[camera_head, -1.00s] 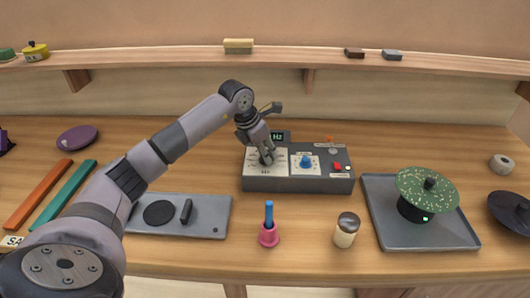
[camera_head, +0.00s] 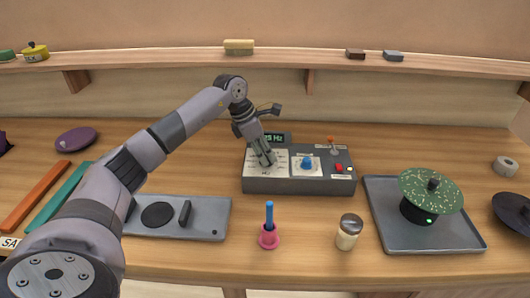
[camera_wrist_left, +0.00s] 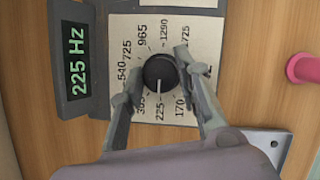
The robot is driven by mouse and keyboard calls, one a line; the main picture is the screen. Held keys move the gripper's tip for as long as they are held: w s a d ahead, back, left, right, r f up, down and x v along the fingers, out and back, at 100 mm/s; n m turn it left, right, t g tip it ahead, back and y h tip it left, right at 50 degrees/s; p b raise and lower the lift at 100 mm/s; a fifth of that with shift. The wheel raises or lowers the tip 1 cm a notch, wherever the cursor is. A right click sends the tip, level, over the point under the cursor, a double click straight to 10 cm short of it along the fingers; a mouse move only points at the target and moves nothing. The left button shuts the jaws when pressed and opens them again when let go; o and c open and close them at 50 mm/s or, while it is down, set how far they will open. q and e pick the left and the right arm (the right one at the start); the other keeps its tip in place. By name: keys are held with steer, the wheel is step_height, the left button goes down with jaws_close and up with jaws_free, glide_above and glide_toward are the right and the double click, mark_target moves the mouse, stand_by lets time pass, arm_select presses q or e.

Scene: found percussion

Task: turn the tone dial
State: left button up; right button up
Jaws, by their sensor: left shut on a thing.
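The tone dial (camera_wrist_left: 159,70) is a round black knob with a white pointer, on a pale plate printed with several numbers. In the left wrist view its pointer lies at the 225 mark. The green display (camera_wrist_left: 77,62) beside it reads 225 Hz. My left gripper (camera_head: 268,162) reaches down to the left part of the grey box (camera_head: 300,186). In the left wrist view its two fingers are on opposite sides of the knob, shut on it. In the head view the fingers mostly hide the knob. My right gripper is not in view.
A blue knob (camera_head: 307,162) and a red button (camera_head: 339,168) are on the same box. In front stand a pink holder (camera_head: 269,239) with a blue handle and a shaker (camera_head: 348,232). A tray (camera_head: 455,238) with a green speckled disc (camera_head: 415,188) is at right.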

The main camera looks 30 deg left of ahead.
arm_select(q)
steer(key=shift+r, duration=0.1)
steer(key=o, duration=1.1)
steer(key=shift+o, duration=0.2)
steer(key=v, duration=1.2)
steer(key=shift+a, duration=0.1)
